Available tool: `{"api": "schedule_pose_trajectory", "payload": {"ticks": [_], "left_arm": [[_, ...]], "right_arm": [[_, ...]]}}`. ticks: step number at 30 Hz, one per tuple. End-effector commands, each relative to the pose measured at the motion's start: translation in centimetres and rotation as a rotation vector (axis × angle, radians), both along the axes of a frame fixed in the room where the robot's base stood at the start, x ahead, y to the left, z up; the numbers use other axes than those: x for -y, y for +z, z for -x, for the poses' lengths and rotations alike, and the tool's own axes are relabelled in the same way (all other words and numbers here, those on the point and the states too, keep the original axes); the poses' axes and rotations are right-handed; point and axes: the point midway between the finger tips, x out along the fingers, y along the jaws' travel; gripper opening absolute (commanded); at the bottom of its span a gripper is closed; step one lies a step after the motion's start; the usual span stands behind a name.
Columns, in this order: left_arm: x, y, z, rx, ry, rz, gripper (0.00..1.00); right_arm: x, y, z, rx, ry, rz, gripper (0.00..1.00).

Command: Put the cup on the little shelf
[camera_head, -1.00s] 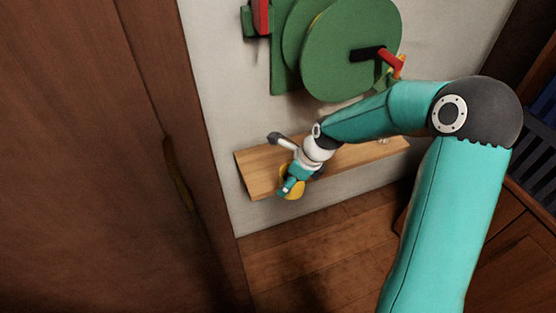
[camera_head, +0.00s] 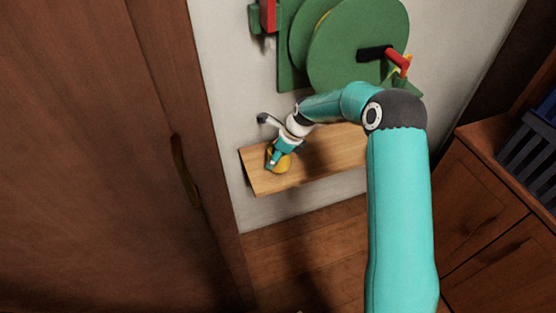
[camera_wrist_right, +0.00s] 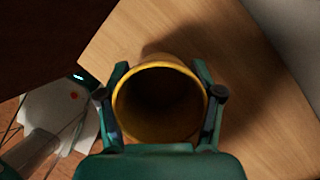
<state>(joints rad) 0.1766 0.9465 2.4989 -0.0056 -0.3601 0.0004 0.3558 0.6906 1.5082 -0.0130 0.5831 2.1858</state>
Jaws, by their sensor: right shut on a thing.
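The yellow cup (camera_wrist_right: 160,102) is between the fingers of my right gripper (camera_wrist_right: 160,95), which is shut on its sides. In the right wrist view I look into its dark opening. In the head view the cup (camera_head: 281,162) shows only partly behind my right gripper (camera_head: 275,160), at the left part of the little wooden shelf (camera_head: 335,155). The shelf's surface (camera_wrist_right: 260,110) shows behind and beside the cup in the wrist view. I cannot tell whether the cup touches the shelf. My left gripper is not in view.
A green round reel (camera_head: 357,40) with a red-handled crank (camera_head: 398,62) is on the wall above the shelf. A brown door (camera_head: 90,150) stands at the left. A wooden cabinet (camera_head: 485,210) is at the right. The shelf's right part is clear.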

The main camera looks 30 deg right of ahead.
Motion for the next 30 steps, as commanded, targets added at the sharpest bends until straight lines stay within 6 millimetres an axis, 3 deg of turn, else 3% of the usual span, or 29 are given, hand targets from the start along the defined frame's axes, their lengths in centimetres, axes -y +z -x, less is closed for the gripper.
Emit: {"api": "schedule_pose_trajectory", "payload": {"ticks": [3, 11, 12, 17, 30], "left_arm": [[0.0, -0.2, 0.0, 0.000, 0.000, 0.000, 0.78], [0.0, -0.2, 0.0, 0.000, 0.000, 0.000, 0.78], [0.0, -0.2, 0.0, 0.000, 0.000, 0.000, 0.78], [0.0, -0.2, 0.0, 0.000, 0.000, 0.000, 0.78], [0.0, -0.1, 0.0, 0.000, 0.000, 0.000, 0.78]], "right_arm": [[-0.1, -2.0, 0.1, -0.003, 0.000, -0.001, 0.32], [0.1, -2.6, -0.3, -0.002, 0.002, 0.000, 0.32], [0.0, -2.6, -0.3, -0.002, 0.002, 0.000, 0.69], [0.0, -2.6, -0.3, -0.003, 0.001, -0.001, 0.96], [0.2, -2.0, -0.2, 0.000, 0.000, 0.001, 0.96]]}}
